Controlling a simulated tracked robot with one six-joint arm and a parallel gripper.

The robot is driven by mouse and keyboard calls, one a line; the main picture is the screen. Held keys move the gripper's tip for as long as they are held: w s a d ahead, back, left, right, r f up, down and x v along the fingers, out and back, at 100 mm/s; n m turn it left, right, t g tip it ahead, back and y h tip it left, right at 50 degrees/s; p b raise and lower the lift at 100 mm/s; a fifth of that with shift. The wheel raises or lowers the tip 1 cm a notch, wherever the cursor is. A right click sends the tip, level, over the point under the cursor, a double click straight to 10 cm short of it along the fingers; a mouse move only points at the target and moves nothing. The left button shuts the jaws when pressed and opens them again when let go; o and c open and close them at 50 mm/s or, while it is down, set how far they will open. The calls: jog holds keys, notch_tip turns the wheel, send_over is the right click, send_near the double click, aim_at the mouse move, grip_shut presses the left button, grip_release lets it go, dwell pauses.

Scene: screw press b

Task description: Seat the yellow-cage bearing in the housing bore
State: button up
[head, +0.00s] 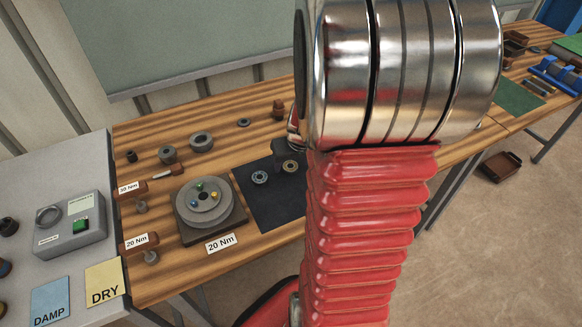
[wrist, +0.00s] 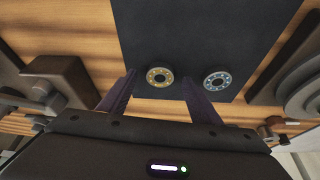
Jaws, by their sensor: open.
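The yellow-cage bearing (wrist: 159,77) lies flat on a dark mat (wrist: 185,30). It also shows in the head view (head: 290,166), just left of my red arm. My gripper (wrist: 159,80) is open, and in the wrist view its two fingers flank the yellow-cage bearing with space on both sides. I cannot tell how far above the mat the fingertips are. In the head view my arm hides most of the gripper. A similar bearing with a bluish cage (wrist: 217,81) lies beside it, outside the fingers. No housing bore can be made out for certain.
A round plate with coloured pegs (head: 204,204) stands left of the mat. A dark block with a round boss (wrist: 52,85) is left in the wrist view. The mat's front is clear.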

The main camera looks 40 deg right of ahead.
aim_at(292, 168)
jog(key=shift+w+d+f, duration=0.1)
jog(key=shift+w+f, duration=0.05)
jog(key=shift+f, duration=0.35)
jog(key=shift+c, duration=0.4)
jog(key=c, duration=1.1)
jog(key=shift+r, duration=0.1)
notch_tip(292, 168, up, 10)
jog(key=shift+f, duration=0.1)
dwell(0.4)
